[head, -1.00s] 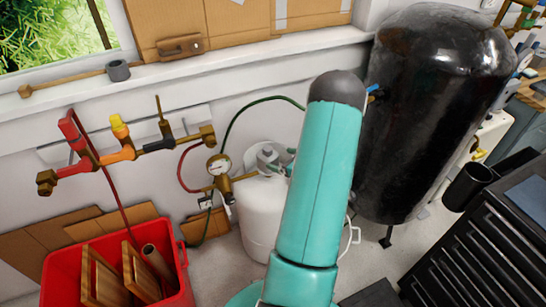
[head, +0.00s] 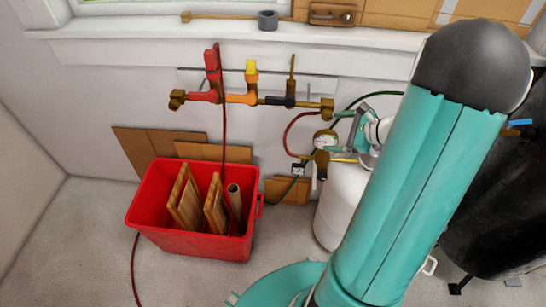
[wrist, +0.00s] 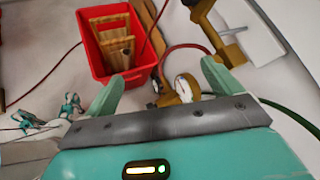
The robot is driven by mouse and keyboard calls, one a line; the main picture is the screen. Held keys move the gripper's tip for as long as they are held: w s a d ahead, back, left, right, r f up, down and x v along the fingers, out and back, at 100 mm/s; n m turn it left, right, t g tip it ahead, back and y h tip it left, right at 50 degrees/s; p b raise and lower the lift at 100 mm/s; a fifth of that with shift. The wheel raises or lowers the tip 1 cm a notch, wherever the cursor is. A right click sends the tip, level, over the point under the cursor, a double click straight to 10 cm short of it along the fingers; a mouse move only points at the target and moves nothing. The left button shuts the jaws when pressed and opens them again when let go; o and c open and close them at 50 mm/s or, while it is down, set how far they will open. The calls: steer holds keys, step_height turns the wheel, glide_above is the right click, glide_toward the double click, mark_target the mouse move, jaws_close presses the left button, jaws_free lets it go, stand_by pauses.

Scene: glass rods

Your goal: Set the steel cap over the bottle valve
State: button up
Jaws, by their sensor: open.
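The white gas bottle (head: 333,208) stands by the wall, partly behind my arm. A brass regulator (head: 322,160) with a round gauge (head: 325,140) is at its top; the valve itself is not clearly visible. My gripper (head: 338,132) is near the gauge, above the bottle's left side. In the wrist view my gripper (wrist: 160,76) is open, its teal fingers spread, with nothing held between them; the gauge (wrist: 186,87) shows beyond, near the right finger. A short grey hollow cylinder (head: 268,20) stands on the windowsill; I cannot tell if it is the steel cap.
A red crate (head: 190,243) holding boards and a tube stands on the floor at left. A wall manifold (head: 246,98) with coloured valves is above it. Red and green hoses run to the regulator. A large black tank (head: 495,220) is at right.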

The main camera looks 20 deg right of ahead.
steer(key=s+a+r+n+g, duration=0.1)
steer(key=a+r+n+g, duration=0.1)
steer(key=a+r+n, duration=0.3)
steer(key=s+a+r+n+g, duration=0.1)
steer(key=a+n, duration=0.1)
steer(key=a, duration=0.5)
steer(key=a+r+n+g, duration=0.2)
steer(key=a+n, duration=0.2)
steer(key=a, duration=0.1)
steer(key=s+a+r+n+h, duration=0.5)
steer(key=s+a+r+n, duration=0.3)
steer(key=n, duration=0.6)
steer(key=s+a, duration=0.2)
steer(key=s, duration=0.1)
steer(key=shift+s+a+r, duration=0.2)
steer(key=shift+s+r, duration=0.15)
steer(key=shift+r, duration=0.05)
